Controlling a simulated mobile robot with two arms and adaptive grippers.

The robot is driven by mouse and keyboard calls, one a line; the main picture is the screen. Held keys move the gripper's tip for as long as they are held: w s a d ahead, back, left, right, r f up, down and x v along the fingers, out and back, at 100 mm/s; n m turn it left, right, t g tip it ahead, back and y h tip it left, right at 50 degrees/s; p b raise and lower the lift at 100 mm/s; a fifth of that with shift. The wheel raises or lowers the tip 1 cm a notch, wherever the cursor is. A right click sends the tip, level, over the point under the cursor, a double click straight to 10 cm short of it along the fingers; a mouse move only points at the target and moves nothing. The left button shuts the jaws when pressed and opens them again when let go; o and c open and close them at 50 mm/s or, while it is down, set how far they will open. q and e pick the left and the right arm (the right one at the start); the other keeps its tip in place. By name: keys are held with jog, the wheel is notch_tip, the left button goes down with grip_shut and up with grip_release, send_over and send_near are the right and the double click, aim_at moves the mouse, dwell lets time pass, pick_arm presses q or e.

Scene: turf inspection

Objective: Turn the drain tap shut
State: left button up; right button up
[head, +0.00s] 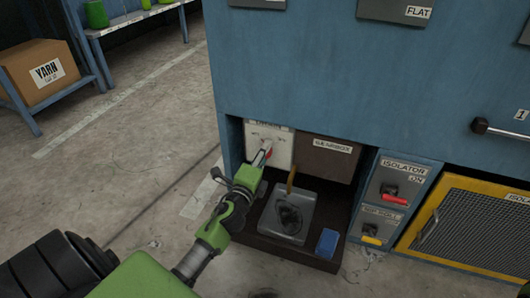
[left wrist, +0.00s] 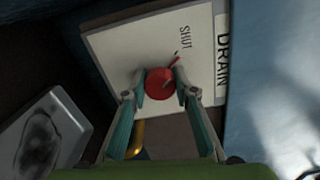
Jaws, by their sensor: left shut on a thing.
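The drain tap is a round red knob (left wrist: 160,83) on a pale panel (left wrist: 110,48) marked DRAIN and SHUT. In the head view a bit of the red knob (head: 268,153) shows at the panel (head: 280,141) inside the low bay of the blue machine. My left gripper (head: 262,160) reaches into the bay. In the left wrist view its two fingers (left wrist: 160,87) are closed on either side of the red knob. A thin red pointer stands out from the knob toward the word SHUT. My right gripper is not in view.
A brown gearbox cover (head: 325,162) is right of the panel. Below is a grey tray with a dark stain (head: 301,230), beside a blue block (head: 327,242). Isolator switches (head: 390,195) and a yellow-framed mesh guard (head: 478,225) stand right. Floor to the left is clear.

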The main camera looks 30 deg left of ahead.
pick_arm(q)
jog(key=shift+n, duration=1)
jog(key=o, duration=1.1)
jog(key=v, duration=1.2)
jog(key=shift+a, duration=0.1)
